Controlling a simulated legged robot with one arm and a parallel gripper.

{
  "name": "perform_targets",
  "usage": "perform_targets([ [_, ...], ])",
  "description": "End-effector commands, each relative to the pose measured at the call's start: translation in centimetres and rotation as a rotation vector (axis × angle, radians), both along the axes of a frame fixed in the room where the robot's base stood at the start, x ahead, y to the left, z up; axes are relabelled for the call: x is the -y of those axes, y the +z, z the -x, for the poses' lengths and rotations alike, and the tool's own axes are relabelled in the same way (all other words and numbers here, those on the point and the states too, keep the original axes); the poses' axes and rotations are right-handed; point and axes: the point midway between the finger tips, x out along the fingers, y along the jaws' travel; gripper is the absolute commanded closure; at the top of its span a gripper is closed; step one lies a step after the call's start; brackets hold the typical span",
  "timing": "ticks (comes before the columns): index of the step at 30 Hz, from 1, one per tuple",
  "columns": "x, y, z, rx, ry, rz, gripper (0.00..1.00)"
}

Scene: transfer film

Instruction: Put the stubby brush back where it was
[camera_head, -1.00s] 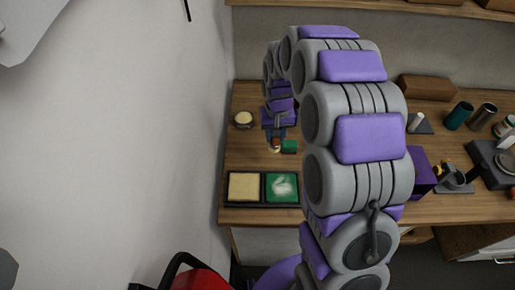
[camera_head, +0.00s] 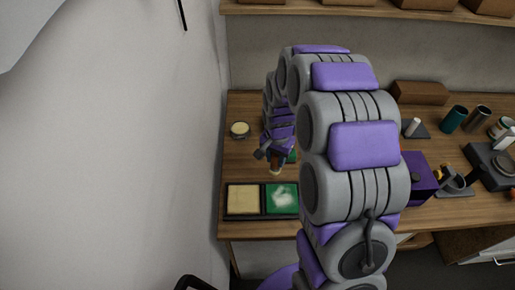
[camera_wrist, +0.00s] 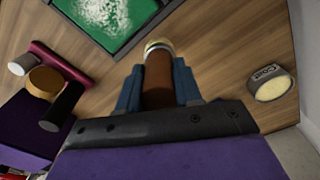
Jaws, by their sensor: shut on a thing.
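My gripper (camera_head: 270,155) is shut on the stubby brush (camera_head: 276,170), which hangs just above and behind the tray. In the wrist view, the brush (camera_wrist: 158,80) has a brown handle and a pale band at its far end, between my two blue-grey fingers (camera_wrist: 158,88). Its bristles are mostly hidden. The dark-framed tray (camera_head: 262,200) has a beige left part (camera_head: 243,199) and a green right part (camera_head: 282,198) with white powder. The green part (camera_wrist: 72,15) is also ahead of the brush in the wrist view. I cannot tell where the brush stood before.
A round labelled tin (camera_head: 240,130) stands at the left, also in the wrist view (camera_wrist: 270,87). A green block (camera_head: 293,157) is partly hidden behind my gripper. A purple box (camera_head: 420,178), cups and a dark stand (camera_head: 490,165) fill the right. A wall borders the left.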

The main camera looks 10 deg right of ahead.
Motion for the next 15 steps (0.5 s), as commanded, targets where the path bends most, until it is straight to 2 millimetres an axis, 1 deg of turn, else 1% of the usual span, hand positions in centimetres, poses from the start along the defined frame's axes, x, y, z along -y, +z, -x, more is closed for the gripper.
perform_targets([
  [1, -0.4, -0.2, -1.1, 0.003, 0.003, -0.001, 1.00],
  [9, -1.2, -0.8, -6.1, -0.001, 0.000, -0.011, 1.00],
  [12, -1.8, -1.0, -7.6, 0.000, 0.000, -0.013, 1.00],
  [15, -2.4, -1.0, -8.6, 0.001, 0.000, -0.011, 1.00],
])
